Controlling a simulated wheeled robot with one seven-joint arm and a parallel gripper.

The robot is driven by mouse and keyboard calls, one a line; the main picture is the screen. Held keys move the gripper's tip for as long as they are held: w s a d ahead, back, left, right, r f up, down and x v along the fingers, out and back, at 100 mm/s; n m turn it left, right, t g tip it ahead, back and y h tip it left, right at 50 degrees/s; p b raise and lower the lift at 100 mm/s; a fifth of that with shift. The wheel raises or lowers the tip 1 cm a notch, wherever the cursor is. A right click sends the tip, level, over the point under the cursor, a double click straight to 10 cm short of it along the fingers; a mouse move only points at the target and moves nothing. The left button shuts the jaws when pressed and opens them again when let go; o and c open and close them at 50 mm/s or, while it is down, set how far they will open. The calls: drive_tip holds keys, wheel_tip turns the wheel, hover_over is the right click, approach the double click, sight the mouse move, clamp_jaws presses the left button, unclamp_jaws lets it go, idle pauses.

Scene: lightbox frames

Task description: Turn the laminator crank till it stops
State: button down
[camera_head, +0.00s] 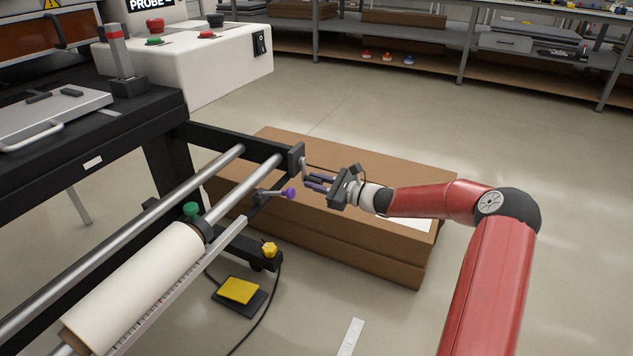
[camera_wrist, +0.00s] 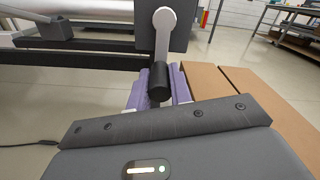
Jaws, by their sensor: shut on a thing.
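The laminator's rollers (camera_head: 225,205) run to a dark end plate (camera_head: 297,160), which also shows in the wrist view (camera_wrist: 190,25). The crank's pale arm (camera_wrist: 164,38) hangs down from its pivot on that plate, and its black handle (camera_wrist: 159,84) is at the lower end. My gripper (camera_head: 318,182) is beside the end plate, reaching in from the right. In the wrist view its purple fingers (camera_wrist: 158,92) stand on either side of the black handle and are shut on it. The fingers hide much of the crank in the head view.
Stacked brown boxes (camera_head: 340,235) lie below my gripper. A yellow foot pedal (camera_head: 239,290), a yellow knob (camera_head: 270,250) and a cable are nearby. The floor at right is open.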

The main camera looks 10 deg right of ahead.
drive_tip(key=c, duration=1.3)
unclamp_jaws()
drive_tip(key=shift+o, duration=0.2)
drive_tip(key=v, duration=0.8)
